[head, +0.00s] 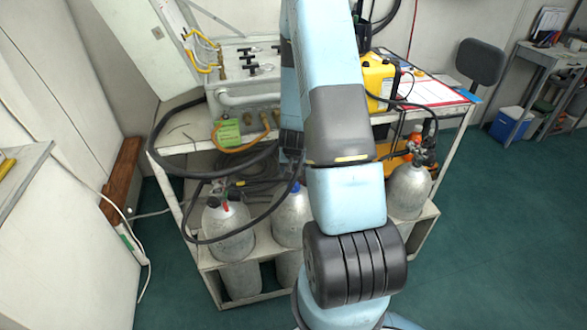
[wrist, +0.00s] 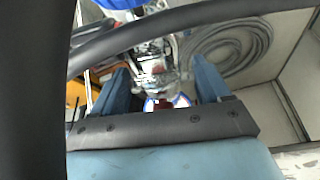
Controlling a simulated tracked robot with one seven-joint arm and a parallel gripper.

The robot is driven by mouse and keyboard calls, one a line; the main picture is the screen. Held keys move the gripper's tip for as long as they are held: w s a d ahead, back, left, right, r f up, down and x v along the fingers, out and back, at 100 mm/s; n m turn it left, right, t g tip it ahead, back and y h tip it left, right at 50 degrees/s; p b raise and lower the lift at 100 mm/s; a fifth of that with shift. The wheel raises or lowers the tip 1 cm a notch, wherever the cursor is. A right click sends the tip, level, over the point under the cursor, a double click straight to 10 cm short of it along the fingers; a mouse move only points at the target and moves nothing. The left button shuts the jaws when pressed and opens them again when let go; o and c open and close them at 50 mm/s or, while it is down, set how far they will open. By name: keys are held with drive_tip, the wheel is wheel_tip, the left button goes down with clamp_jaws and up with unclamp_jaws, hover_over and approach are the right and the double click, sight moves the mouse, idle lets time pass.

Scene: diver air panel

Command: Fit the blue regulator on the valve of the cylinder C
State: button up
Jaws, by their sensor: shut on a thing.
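My gripper (wrist: 162,78) shows in the wrist view, its two blue fingers on either side of a small metal fitting with a dark red part and a blue-and-white edge. This looks like the blue regulator (wrist: 180,100), mostly hidden by the palm. My own arm hides the gripper in the head view. Grey cylinders stand in the rack: one at the left (head: 228,228), one in the middle (head: 287,228) with a blue part at its top, and one at the right (head: 408,192). I cannot read which is C. More metal fittings lie beyond the fingertips.
A dark hose crosses close in front of the wrist camera and loops over the left cylinders in the head view (head: 160,170). The bench (head: 180,143) above the rack carries a grey air panel (head: 245,78) and a yellow case (head: 378,78).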

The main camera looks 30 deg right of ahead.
drive_tip(key=shift+f, duration=0.4)
idle(0.3)
drive_tip(key=o, duration=1.5)
drive_tip(key=shift+v, duration=6.8)
drive_tip(key=s+a+r+n+t+y, duration=0.1)
drive_tip(key=s+a+r+n, duration=0.1)
drive_tip(key=a+r, duration=0.6)
drive_tip(key=s+a+r+n+y, duration=0.1)
drive_tip(key=s+a+r+y, duration=0.15)
drive_tip(key=r, duration=0.85)
drive_tip(key=s+a+r+n, duration=0.1)
drive_tip(key=s+r, duration=0.3)
drive_tip(key=s, duration=0.1)
drive_tip(key=s+a+r+n, duration=0.1)
drive_tip(key=s+a+r, duration=0.1)
drive_tip(key=s+r, duration=0.2)
drive_tip(key=s+a+r+n+h, duration=0.1)
drive_tip(key=s+a+r, duration=0.1)
drive_tip(key=s+r, duration=0.2)
drive_tip(key=shift+s+a+t, duration=0.15)
drive_tip(key=shift+s+t, duration=0.05)
drive_tip(key=shift+s, duration=0.7)
drive_tip(key=shift+s+a+t, duration=0.1)
drive_tip(key=shift+s+t, duration=0.1)
drive_tip(key=shift+s, duration=0.65)
